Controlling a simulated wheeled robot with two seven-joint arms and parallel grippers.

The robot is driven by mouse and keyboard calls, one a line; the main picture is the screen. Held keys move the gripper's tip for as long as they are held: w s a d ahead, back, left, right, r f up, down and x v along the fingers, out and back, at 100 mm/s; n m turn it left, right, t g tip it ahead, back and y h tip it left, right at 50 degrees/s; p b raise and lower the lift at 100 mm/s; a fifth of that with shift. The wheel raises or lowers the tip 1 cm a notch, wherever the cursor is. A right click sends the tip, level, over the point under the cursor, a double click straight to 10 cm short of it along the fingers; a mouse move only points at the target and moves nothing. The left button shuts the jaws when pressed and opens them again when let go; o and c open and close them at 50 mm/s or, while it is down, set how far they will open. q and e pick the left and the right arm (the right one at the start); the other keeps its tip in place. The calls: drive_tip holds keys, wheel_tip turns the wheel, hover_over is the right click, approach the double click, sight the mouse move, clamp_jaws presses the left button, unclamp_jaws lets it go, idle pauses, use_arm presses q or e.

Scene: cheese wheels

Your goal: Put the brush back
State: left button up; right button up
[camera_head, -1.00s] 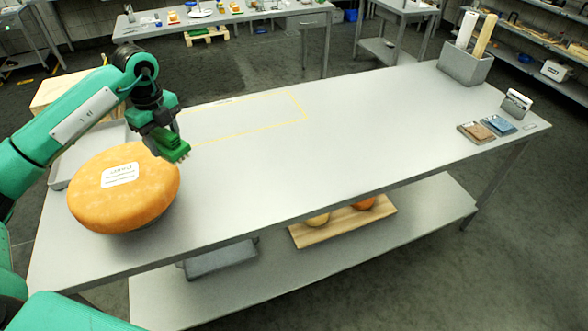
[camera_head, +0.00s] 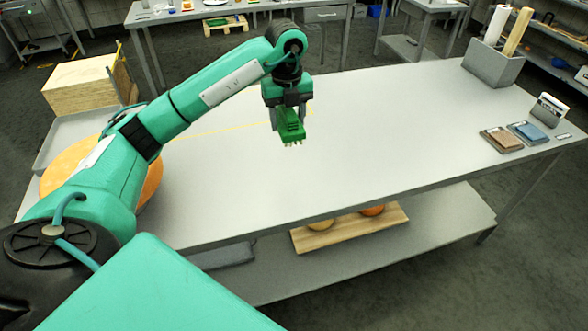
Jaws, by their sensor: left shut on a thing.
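The green brush (camera_head: 291,128) is in my left gripper (camera_head: 288,106), which is shut on it. Its pale bristles point down, above the middle-left part of the grey table (camera_head: 370,140). A yellow outline (camera_head: 215,130) on the table runs behind my left arm and the brush, and part of it is hidden. The orange cheese wheel (camera_head: 62,172) sits at the table's left end, largely covered by my left arm. My right gripper is not in view.
A grey holder (camera_head: 490,66) with two rolls stands at the far right corner. Two small pads, brown (camera_head: 501,140) and blue (camera_head: 527,133), lie by a small upright stand (camera_head: 549,110). The table's middle is clear. A wooden board (camera_head: 345,230) with round things lies on the lower shelf.

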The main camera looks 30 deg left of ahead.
use_arm(q)
wheel_tip(320, 180, down, 12)
drive_tip(key=p, duration=0.2)
drive_tip(key=shift+f+p, duration=0.25)
drive_tip(key=shift+p, duration=0.05)
wheel_tip(320, 180, down, 4)
drive_tip(key=shift+f+p, duration=0.2)
drive_tip(key=shift+p, duration=0.3)
drive_tip(key=shift+f, duration=0.1)
drive_tip(key=o, duration=0.9)
drive_tip(key=shift+o, duration=0.2)
